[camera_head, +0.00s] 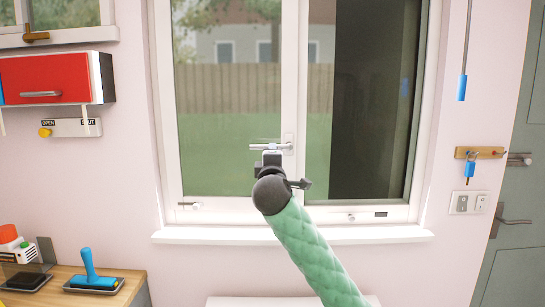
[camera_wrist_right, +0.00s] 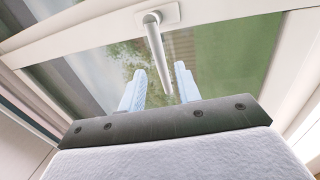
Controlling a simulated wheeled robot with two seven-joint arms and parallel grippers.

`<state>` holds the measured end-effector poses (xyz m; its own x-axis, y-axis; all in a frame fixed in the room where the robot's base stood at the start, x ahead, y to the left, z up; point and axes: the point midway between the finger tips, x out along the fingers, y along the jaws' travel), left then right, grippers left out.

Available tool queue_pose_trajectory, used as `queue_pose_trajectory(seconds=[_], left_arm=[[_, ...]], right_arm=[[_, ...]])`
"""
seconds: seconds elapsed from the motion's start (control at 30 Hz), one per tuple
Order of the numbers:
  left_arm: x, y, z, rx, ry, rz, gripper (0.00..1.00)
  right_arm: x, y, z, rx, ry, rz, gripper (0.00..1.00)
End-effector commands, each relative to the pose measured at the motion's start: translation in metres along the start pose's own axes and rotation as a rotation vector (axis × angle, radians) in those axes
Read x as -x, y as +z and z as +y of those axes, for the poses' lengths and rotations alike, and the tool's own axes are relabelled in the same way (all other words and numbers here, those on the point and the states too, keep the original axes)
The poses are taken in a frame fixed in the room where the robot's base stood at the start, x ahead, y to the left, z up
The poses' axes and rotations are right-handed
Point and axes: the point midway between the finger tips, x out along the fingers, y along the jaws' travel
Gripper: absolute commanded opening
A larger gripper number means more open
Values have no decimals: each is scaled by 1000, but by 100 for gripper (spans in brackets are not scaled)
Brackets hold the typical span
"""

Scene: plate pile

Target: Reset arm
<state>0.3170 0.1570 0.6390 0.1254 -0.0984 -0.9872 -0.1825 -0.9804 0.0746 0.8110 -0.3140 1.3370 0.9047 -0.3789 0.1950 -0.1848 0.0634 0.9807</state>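My right arm comes in from the lower right in the head view, in a green quilted sleeve. Its gripper (camera_head: 270,153) is at the silver window handle (camera_head: 258,147), in front of the window's middle post. In the right wrist view the two light blue fingers of my right gripper (camera_wrist_right: 160,85) are spread apart. The handle (camera_wrist_right: 155,50) shows between and beyond them, and I see no grip on it. Whether a finger touches the handle I cannot tell. My left gripper is in neither view.
The window sill (camera_head: 370,234) juts out below the window. A red cabinet (camera_head: 45,80) hangs at the left above a counter (camera_head: 120,297) with a blue-handled tool (camera_head: 90,270).

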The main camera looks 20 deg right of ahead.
Motion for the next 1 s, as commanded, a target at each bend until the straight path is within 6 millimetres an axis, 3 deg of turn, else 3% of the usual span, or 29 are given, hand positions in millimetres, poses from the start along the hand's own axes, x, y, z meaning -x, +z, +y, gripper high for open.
queue_pose_trajectory(seconds=[0.2,0.73,1.0], left_arm=[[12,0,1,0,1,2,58],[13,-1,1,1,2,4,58],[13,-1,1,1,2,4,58]], right_arm=[[10,0,0,0,0,0,33],[10,0,0,-20,0,0,33],[12,2,-14,-332,-78,-19,33]])
